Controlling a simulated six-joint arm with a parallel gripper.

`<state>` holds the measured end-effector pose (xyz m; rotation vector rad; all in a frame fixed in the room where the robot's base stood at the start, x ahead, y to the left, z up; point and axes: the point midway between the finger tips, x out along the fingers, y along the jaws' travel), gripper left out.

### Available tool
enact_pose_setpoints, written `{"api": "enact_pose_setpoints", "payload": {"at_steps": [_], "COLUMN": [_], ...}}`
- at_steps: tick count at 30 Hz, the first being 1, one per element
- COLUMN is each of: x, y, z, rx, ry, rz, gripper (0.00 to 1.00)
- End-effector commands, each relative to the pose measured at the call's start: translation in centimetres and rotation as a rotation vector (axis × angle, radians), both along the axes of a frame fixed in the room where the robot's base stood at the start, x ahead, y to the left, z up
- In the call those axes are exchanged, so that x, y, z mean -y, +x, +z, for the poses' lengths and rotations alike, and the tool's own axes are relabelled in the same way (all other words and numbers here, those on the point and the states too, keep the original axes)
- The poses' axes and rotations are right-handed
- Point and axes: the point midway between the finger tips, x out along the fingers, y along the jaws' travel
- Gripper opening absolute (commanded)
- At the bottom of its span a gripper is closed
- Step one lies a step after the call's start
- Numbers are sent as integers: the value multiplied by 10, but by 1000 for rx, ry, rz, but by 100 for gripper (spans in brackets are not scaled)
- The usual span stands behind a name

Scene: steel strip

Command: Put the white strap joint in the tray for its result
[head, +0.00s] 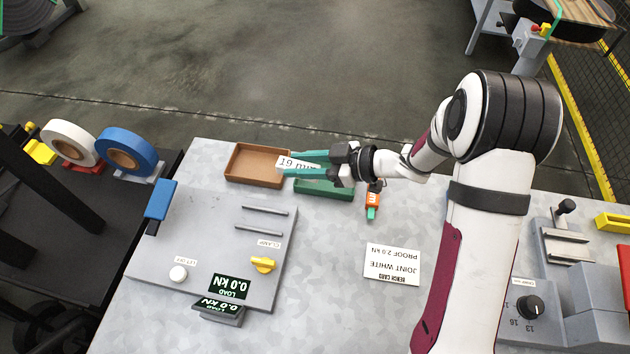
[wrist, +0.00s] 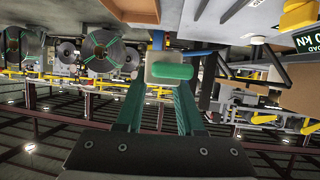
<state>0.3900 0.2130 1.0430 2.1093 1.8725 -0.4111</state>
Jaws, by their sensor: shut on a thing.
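My gripper (head: 291,164) reaches left over the bench, its two teal fingers shut on a small white piece (head: 287,162) printed "19 mm". I take this piece for the white strap joint; the fingers partly hide it. In the wrist view the gripper (wrist: 160,82) has a pale block (wrist: 158,68) with a green rounded part at its fingertips. A brown tray (head: 232,172) lies just left of the fingertips and looks empty. A green tray (head: 322,194) lies beneath the gripper, partly covered by it. The held piece appears above the bench, near the brown tray's right edge.
A grey test plate (head: 205,245) has a yellow clamp lever (head: 263,265), a white knob (head: 178,273) and displays reading 0.0 kN. A bench card (head: 392,264) reads "JOINT WHITE PROOF 2.0 kN". The bench around the card is clear.

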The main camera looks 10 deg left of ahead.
Motion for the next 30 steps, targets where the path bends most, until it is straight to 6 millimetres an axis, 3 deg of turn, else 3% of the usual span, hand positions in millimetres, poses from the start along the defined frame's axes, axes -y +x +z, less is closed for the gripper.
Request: {"api": "enact_pose_setpoints", "payload": {"at_steps": [6, 9, 12, 23, 30], "x": [-84, -114, -130, -133, -132], "y": [60, 75, 81, 83, 83], "z": [-11, -14, -15, -17, -43], "rx": [4, -9, -20, -24, -25], "ry": [5, 15, 20, 23, 21], "rz": [-169, -237, -270, -283, -281], "gripper": [0, 0, 0, 0, 0]}}
